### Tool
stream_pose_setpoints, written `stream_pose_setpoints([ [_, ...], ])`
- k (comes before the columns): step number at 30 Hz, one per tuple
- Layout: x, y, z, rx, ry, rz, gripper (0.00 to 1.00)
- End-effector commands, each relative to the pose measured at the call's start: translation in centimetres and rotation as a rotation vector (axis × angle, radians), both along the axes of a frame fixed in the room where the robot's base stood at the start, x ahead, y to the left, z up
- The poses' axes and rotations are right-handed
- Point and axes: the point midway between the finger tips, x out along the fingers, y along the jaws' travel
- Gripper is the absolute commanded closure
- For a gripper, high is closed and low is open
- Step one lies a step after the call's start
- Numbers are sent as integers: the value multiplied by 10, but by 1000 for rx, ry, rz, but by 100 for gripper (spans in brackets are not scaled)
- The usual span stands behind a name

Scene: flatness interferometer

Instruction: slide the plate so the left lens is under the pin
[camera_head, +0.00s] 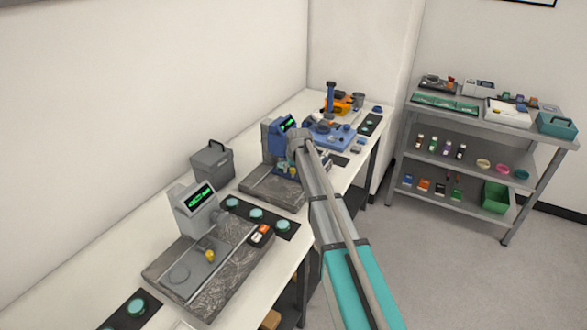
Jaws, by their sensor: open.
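The grey instrument (193,204) with a green display stands over a speckled stone base at the near left. A flat grey plate (197,270) lies on that base. On the plate are a pale round disc (179,274) at its left and a yellow knob (209,255) to the right. I cannot make out the pin, or tell whether the disc is the left lens. My arm reaches away to the blue instrument (270,140) farther back. My gripper (290,170) is small there, by that instrument's front and away from the grey plate. It is open; its fingertips are hard to make out.
Dark strips with teal discs lie on the bench, one behind the stone base (257,213) and one at the front left (135,308). A small orange-and-black box (261,235) sits at the base's right. A grey case (212,161) stands behind. A shelf cart (485,160) stands apart, right.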

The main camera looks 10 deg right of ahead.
Motion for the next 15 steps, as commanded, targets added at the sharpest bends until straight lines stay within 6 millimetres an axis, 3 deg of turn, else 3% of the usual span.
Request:
stream_pose_setpoints([
  [15, -44, 31, 0, 0, 1, 2, 32],
])
